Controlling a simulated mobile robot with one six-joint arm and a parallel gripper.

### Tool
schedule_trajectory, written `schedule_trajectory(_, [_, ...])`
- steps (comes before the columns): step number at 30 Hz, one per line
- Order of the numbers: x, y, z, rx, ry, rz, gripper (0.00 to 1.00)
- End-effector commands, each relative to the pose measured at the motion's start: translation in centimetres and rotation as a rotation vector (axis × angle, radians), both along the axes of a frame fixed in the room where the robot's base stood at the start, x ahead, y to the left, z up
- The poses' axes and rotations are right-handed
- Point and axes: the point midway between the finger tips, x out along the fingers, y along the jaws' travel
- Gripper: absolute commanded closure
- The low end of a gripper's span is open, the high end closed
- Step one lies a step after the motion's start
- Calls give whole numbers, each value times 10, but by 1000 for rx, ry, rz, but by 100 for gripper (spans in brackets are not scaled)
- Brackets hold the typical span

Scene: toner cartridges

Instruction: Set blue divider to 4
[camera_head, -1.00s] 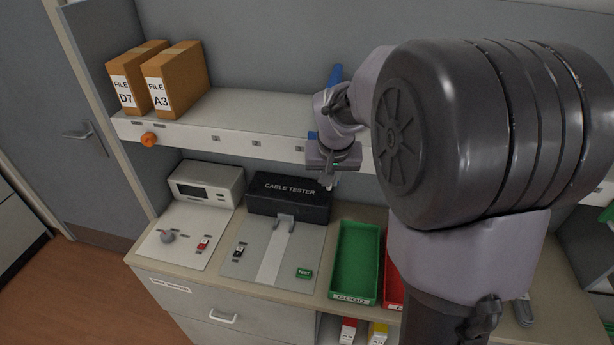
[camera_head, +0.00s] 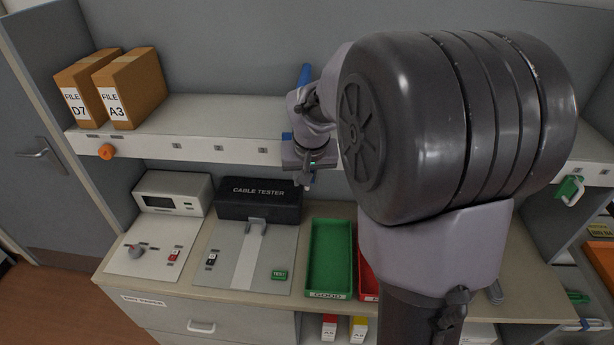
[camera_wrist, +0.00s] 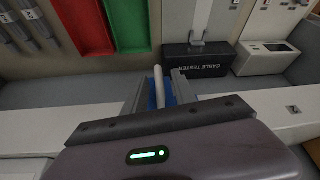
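The blue divider (camera_head: 304,75) stands up from the long white shelf, mostly hidden behind my wrist; a small blue part of it (camera_head: 287,136) also shows at the shelf's front edge. My gripper (camera_head: 306,178) is at the shelf front, above the right end of the cable tester. In the wrist view my gripper's fingers (camera_wrist: 160,90) are apart, with blue between them and a pale rod standing up there. Whether the fingers press on the blue part cannot be told. Small dark labels (camera_head: 262,150) line the shelf front; their numbers are too small to read.
Two brown file boxes, D7 (camera_head: 78,98) and A3 (camera_head: 130,88), stand at the shelf's left end. An orange knob (camera_head: 106,151) sits on the shelf front there. Below are the cable tester (camera_head: 258,201), a white meter (camera_head: 172,194), a green bin (camera_head: 329,258) and a red bin (camera_head: 368,275).

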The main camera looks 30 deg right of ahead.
Motion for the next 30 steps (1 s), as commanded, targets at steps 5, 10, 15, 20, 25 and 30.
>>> schedule_trajectory(5, [-2, 1, 5, 0, 0, -1, 67])
schedule_trajectory(10, [-12, 6, 36, 0, -3, -1, 67])
schedule_trajectory(15, [-29, 13, 83, -1, -5, 0, 67])
schedule_trajectory(20, [-46, 21, 127, 0, -4, -1, 67])
schedule_trajectory(25, [-58, 26, 154, 0, -1, 0, 67])
schedule_trajectory(30, [-61, 27, 162, 0, 0, -1, 67])
